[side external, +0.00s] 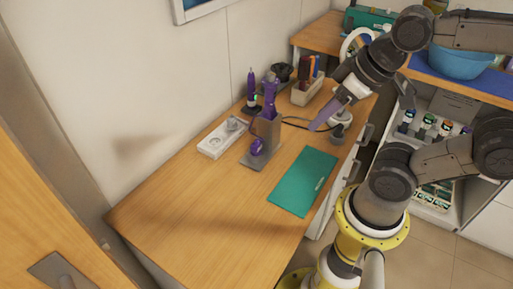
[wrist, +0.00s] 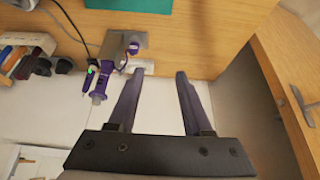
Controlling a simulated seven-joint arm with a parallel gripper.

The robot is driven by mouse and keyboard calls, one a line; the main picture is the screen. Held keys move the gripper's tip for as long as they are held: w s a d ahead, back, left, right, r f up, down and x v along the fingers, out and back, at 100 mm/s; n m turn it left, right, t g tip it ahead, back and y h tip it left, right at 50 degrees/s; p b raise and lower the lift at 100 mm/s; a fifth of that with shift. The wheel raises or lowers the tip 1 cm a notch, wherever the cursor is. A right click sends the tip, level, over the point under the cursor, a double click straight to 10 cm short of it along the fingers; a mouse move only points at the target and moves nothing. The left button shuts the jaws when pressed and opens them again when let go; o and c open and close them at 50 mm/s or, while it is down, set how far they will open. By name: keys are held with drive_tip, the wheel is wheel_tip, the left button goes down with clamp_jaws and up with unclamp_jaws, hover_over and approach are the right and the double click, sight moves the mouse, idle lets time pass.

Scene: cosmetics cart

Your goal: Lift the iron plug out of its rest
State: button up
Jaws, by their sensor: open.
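A grey holder (side external: 266,128) on a flat base stands on the wooden desk. A purple iron (side external: 269,88) stands upright in it. A small purple piece (side external: 256,147), which looks like the iron's plug, sits low at the holder's front; it also shows in the wrist view (wrist: 133,47). How it is seated is too small to tell. My gripper (side external: 318,127) is open and empty, above the desk to the right of the holder. In the wrist view its purple fingers (wrist: 160,73) are apart, with the iron (wrist: 102,82) and holder left of them.
A white power strip (side external: 215,139) with a grey piece on it lies left of the holder. A purple device with a green light (side external: 252,90) and a box of tools (side external: 308,90) stand behind. A teal mat (side external: 303,181) lies in front; the front-left desk is clear.

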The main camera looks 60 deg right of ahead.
drive_tip(key=shift+o, duration=0.6)
